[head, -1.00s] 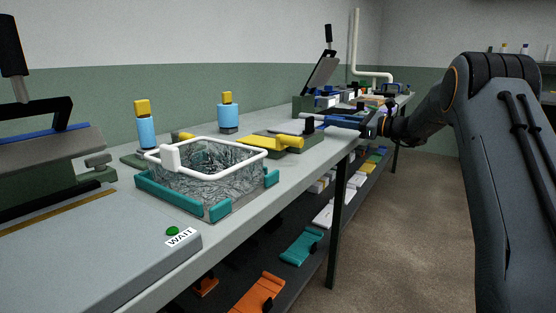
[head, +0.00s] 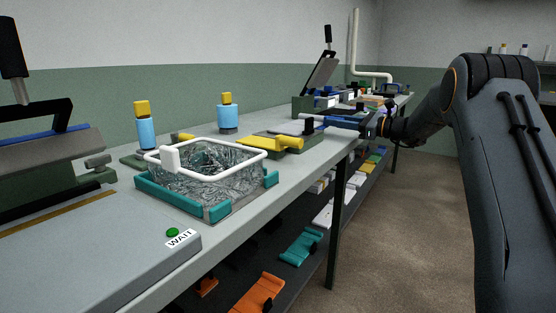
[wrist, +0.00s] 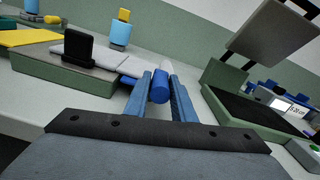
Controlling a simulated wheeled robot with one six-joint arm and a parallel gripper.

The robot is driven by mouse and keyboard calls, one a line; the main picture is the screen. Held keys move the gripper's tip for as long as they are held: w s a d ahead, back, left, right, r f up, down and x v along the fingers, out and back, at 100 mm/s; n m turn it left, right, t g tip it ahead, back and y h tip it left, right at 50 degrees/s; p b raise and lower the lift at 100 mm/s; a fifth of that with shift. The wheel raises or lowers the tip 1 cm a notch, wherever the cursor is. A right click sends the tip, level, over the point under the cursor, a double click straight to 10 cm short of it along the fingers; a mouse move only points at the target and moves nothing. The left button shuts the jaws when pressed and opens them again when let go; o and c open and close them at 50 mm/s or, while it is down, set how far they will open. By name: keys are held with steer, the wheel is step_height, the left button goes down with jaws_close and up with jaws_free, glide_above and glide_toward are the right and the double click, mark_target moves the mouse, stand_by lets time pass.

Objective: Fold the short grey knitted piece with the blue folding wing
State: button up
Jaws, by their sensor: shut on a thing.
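My gripper (wrist: 162,97) is shut on the blue handle of the folding wing (wrist: 160,88), a short blue cylinder between its blue fingers. In the head view my gripper (head: 336,121) is over the bench beside the folding station. The station's grey-green base (wrist: 60,72) lies left of my fingers in the wrist view. Beside a black upright block (wrist: 80,47), a pale grey flat piece (wrist: 108,49) shows, likely the knitted piece; its outline is partly hidden. A yellow wing (head: 270,142) lies at the station's near side.
A press with a raised plate (wrist: 262,38) stands close on the right in the wrist view. Blue bottles with yellow caps (head: 228,113) stand at the back. A shelf below holds coloured parts.

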steer(key=o, duration=0.9)
steer(key=shift+d, duration=0.1)
steer(key=shift+p+v, duration=0.8)
steer(key=shift+v, duration=1.95)
steer(key=shift+s+d, duration=0.15)
